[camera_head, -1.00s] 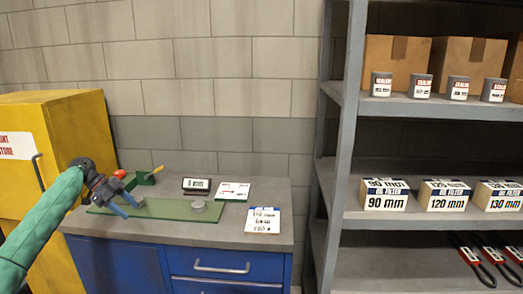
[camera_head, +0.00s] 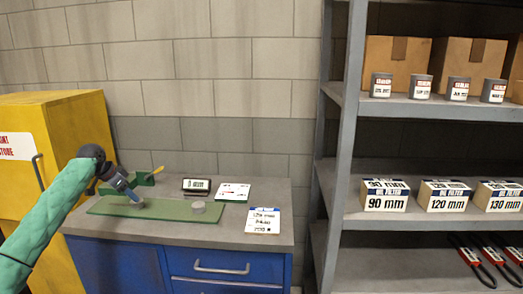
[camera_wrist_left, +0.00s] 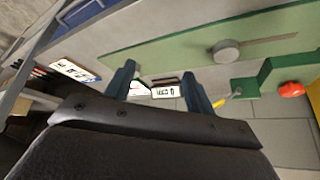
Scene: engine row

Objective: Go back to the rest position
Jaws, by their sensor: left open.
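My left gripper (camera_head: 136,199) hangs over the left part of the green plate (camera_head: 165,209) on the workbench. In the left wrist view its two blue fingers (camera_wrist_left: 160,82) are apart with nothing held between them. My right gripper is in neither view.
A yellow cabinet (camera_head: 75,125) and grey shelving (camera_head: 345,130) flank the bench.

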